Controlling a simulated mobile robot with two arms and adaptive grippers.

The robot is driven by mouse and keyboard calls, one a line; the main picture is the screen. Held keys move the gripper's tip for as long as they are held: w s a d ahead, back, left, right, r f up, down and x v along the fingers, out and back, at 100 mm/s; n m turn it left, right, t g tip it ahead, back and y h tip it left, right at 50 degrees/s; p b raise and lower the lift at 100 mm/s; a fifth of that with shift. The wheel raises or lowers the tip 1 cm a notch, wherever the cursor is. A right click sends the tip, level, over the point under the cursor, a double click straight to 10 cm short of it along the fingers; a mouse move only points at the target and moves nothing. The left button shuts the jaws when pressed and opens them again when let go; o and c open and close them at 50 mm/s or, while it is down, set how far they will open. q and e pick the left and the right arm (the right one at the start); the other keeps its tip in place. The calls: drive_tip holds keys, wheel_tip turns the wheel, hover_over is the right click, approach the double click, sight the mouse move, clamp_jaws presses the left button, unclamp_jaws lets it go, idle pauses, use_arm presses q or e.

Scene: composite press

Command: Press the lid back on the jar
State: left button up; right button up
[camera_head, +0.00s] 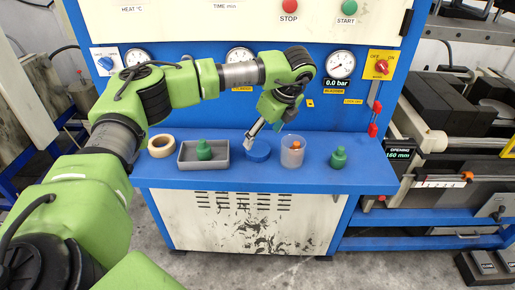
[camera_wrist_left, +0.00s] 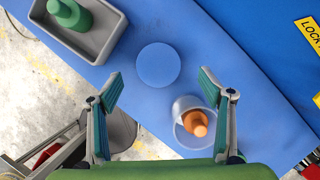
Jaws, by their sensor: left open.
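The round blue lid (camera_head: 259,152) lies flat on the blue ledge, and it also shows in the left wrist view (camera_wrist_left: 158,65). The clear jar (camera_head: 292,158) stands open just right of the lid, with an orange object (camera_head: 295,146) inside. In the left wrist view the jar (camera_wrist_left: 181,138) is partly hidden behind a finger, and its orange object (camera_wrist_left: 195,123) shows. My left gripper (camera_head: 254,137) is over the lid, pointing down, its fingers wide apart and empty. In the wrist view the lid lies between and beyond the fingertips (camera_wrist_left: 162,76). My right gripper is not in view.
Left of the lid are a grey tray (camera_head: 183,165) holding a green bottle (camera_head: 204,150) and a tape roll (camera_head: 161,146). A second green bottle (camera_head: 338,158) stands right of the jar. The blue ledge (camera_head: 375,180) is bare at its right end. A gauge panel rises behind.

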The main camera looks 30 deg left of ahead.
sight(258, 149)
use_arm(q)
drive_tip(key=shift+f, duration=0.25)
drive_tip(key=shift+a, duration=0.1)
drive_tip(key=p+x, duration=0.3)
drive_tip(key=x, duration=0.1)
drive_tip(key=shift+s+f, duration=0.15)
drive_tip(key=shift+f, duration=0.1)
drive_tip(key=shift+a+f, duration=0.1)
drive_tip(key=shift+f, duration=0.3)
drive_tip(key=c, duration=0.8)
